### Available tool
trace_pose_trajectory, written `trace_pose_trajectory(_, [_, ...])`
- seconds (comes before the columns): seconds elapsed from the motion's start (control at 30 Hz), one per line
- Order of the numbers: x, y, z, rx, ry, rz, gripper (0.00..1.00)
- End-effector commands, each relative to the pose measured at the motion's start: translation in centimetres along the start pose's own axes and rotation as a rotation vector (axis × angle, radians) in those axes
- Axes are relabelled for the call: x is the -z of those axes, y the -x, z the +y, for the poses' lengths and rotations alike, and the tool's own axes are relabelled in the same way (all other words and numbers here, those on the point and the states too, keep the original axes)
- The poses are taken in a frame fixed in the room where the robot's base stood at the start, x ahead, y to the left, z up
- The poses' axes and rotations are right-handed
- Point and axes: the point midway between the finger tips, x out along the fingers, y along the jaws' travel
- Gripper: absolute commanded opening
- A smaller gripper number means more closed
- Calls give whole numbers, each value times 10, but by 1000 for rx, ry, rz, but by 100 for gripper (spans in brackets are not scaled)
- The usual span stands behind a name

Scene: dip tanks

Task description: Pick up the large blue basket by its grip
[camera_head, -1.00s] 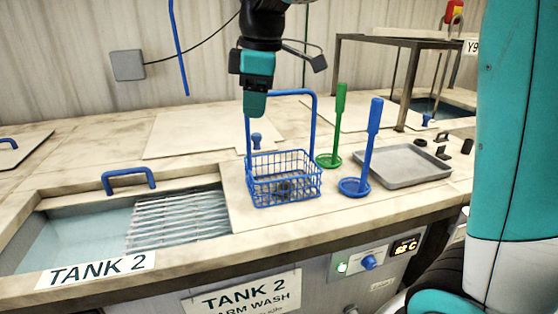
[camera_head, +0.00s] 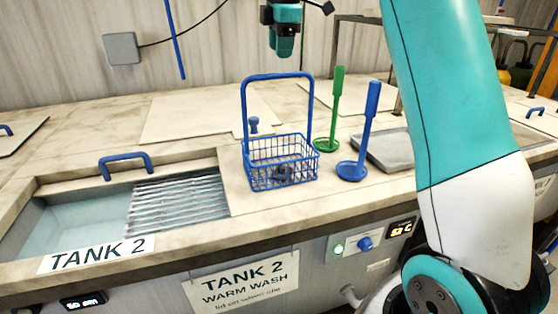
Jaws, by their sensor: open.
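The large blue wire basket (camera_head: 262,174) stands upright on the counter, right of the open tank. Its tall arched grip (camera_head: 277,76) rises above it, and some small dark parts (camera_head: 282,173) lie inside. My gripper (camera_head: 282,52) is in the upper middle of the view, above and behind the grip as seen here. It is open and holds nothing. It is apart from the basket, and its fingers are small and partly merged in the picture.
Green (camera_head: 337,108) and blue (camera_head: 368,128) long-handled round-footed tools stand right of the basket. A grey tray (camera_head: 385,152) is partly behind my arm. Tank 2 (camera_head: 75,222) is open at left, with a slatted rack (camera_head: 178,203) and blue-handled edge. Flat lids cover the counter behind.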

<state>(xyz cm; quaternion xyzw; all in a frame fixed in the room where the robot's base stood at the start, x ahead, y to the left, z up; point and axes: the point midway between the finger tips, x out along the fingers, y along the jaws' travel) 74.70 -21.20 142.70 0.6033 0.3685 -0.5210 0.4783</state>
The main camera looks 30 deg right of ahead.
Motion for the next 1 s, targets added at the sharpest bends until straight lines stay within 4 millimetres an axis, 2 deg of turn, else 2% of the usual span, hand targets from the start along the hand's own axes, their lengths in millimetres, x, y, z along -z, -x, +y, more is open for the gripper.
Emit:
trace_pose_trajectory(0.1, [0, -15, 0, 1, 0, 0, 43])
trace_pose_trajectory(0.37, [-1, -36, 0, 3, -2, 0, 43])
trace_pose_trajectory(0.6, [-2, -70, -1, 1, 0, 1, 43])
trace_pose_trajectory(0.9, [-2, -78, -1, -2, 0, 1, 43])
trace_pose_trajectory(1.0, [-2, -78, -1, -2, 0, 1, 20])
